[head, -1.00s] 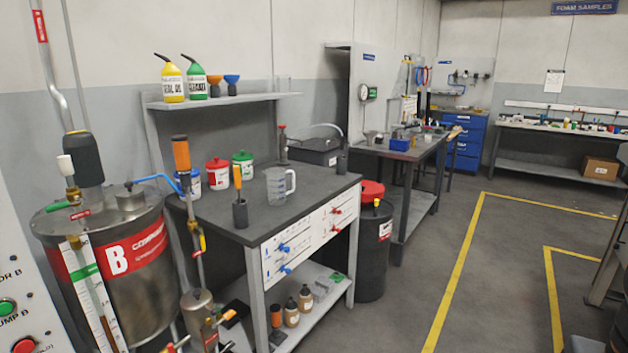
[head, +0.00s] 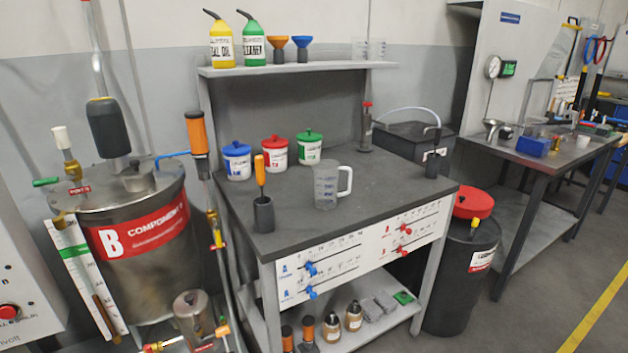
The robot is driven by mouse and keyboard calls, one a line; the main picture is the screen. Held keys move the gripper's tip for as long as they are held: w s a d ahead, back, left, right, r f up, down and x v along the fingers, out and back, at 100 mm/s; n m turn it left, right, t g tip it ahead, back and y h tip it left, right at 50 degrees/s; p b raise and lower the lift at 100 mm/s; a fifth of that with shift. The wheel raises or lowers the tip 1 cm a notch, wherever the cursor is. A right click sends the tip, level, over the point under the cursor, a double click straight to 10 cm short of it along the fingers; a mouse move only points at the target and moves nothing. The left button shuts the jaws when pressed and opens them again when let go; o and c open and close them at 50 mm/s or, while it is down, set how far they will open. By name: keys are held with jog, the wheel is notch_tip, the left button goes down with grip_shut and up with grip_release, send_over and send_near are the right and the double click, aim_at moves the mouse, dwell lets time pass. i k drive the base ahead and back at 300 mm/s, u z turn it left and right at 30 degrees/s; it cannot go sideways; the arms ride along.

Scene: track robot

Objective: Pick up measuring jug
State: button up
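The measuring jug (head: 326,187) stands upright on the dark top of a workbench (head: 375,205) in the head view. It is clear, with graduation marks and a white handle on its right side. It looks empty. My gripper is not in view, so its place relative to the jug does not show.
Near the jug stand a dark holder with an orange-handled tool (head: 262,205), blue (head: 237,161), red (head: 275,151) and green (head: 309,148) lidded tubs, and a pump bottle (head: 366,130). A Component B drum (head: 140,240) is left; a black bin (head: 462,270) is right.

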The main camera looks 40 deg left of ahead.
aim_at(326, 171)
jog(key=u, duration=0.7)
jog(key=i, duration=0.8)
jog(key=u, duration=0.9)
